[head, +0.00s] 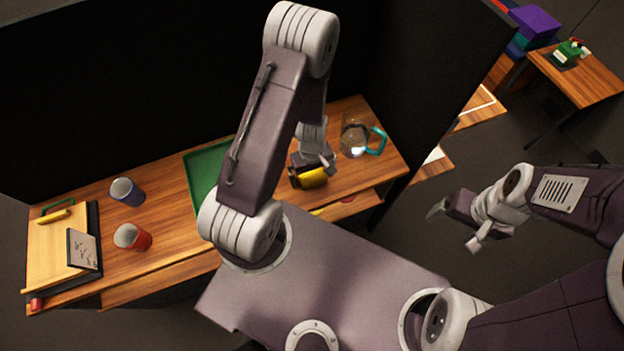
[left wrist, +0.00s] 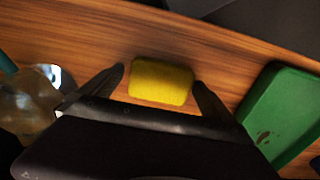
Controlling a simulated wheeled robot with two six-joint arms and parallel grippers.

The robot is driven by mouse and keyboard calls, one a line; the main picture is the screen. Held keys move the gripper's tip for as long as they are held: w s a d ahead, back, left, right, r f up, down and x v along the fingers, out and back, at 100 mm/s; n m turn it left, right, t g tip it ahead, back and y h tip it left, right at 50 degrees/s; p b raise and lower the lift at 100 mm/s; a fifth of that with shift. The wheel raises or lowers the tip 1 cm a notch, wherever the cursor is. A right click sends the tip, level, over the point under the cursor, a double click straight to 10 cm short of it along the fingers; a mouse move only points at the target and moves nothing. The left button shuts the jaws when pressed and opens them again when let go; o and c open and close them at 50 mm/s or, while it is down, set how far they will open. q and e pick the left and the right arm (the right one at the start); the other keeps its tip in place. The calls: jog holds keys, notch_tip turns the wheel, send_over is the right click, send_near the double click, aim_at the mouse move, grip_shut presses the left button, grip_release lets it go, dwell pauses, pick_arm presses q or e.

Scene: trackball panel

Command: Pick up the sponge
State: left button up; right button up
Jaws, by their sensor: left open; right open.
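The yellow sponge (left wrist: 162,82) lies on the wooden table between the two fingers of my left gripper (left wrist: 160,88) in the left wrist view. The fingers are open, one on each side of the sponge. A small gap seems to show on the left; contact on the right is hard to tell. In the head view the sponge (head: 311,178) is partly hidden by my left gripper (head: 318,165). My right gripper (head: 455,222) is open and empty, out over the floor to the right of the table.
A green tray (head: 203,160) lies left of the sponge, and a glass jug (head: 355,138) with a teal handle stands right of it. A blue cup (head: 127,192), a red cup (head: 132,237) and a wooden board (head: 57,245) are at the table's left. A dark panel (head: 130,80) stands behind.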

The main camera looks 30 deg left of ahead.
pick_arm(q)
jog(key=shift+r, duration=0.1)
jog(key=c, duration=1.3)
jog(key=shift+r, duration=0.1)
jog(key=shift+c, duration=0.2)
